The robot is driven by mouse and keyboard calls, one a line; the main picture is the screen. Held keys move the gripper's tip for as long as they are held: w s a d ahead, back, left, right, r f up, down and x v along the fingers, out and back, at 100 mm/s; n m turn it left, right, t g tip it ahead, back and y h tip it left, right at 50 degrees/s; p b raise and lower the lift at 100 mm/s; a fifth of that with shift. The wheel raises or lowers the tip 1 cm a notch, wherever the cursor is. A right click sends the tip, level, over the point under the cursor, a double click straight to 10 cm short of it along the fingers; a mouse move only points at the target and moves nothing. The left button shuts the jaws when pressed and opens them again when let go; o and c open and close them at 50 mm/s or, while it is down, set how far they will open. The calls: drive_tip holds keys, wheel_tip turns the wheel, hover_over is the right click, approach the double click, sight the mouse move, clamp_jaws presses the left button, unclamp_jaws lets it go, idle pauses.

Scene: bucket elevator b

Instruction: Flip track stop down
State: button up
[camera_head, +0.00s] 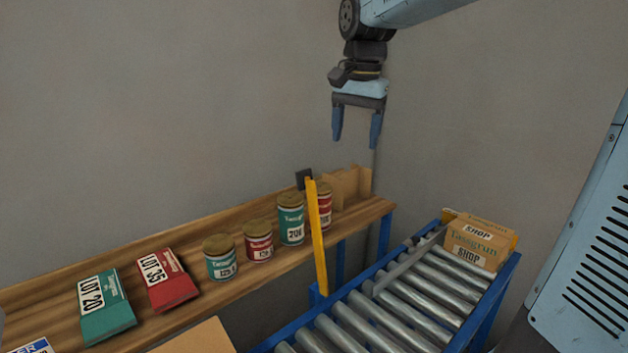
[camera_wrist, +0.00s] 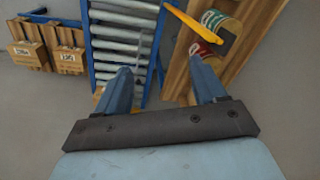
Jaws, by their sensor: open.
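The yellow track stop (camera_head: 318,240) stands up, tilted slightly, at the left side of the roller track (camera_head: 375,318). A dark square piece (camera_head: 304,179) shows by its top; I cannot tell if it is joined to it.
A wooden shelf (camera_head: 190,248) at the left bears several tins, such as a teal tin (camera_head: 290,226), and teal (camera_head: 103,308) and red (camera_head: 167,281) packs. A carton (camera_head: 477,244) sits at the track's far end. Free room lies around my gripper before the grey wall.

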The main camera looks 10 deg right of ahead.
sight(308, 176)
drive_tip(key=w+a+f+m+g+h, duration=0.1)
drive_tip(key=w+a+m+g+h, duration=0.3)
drive_tip(key=w+a, duration=0.75)
drive_tip(key=d+f, duration=0.1)
drive_tip(key=f, duration=0.3)
drive_tip(key=d+f+y, duration=0.1)
drive_tip(key=f, duration=0.4)
drive_tip(key=d+f+t+y, duration=0.1)
drive_tip(key=f, duration=0.4)
drive_tip(key=shift+s+d+m, duration=0.1)
drive_tip(key=shift+s+m, duration=0.25)
drive_tip(key=shift+m, duration=0.05)
drive_tip(key=shift+r, duration=0.1)
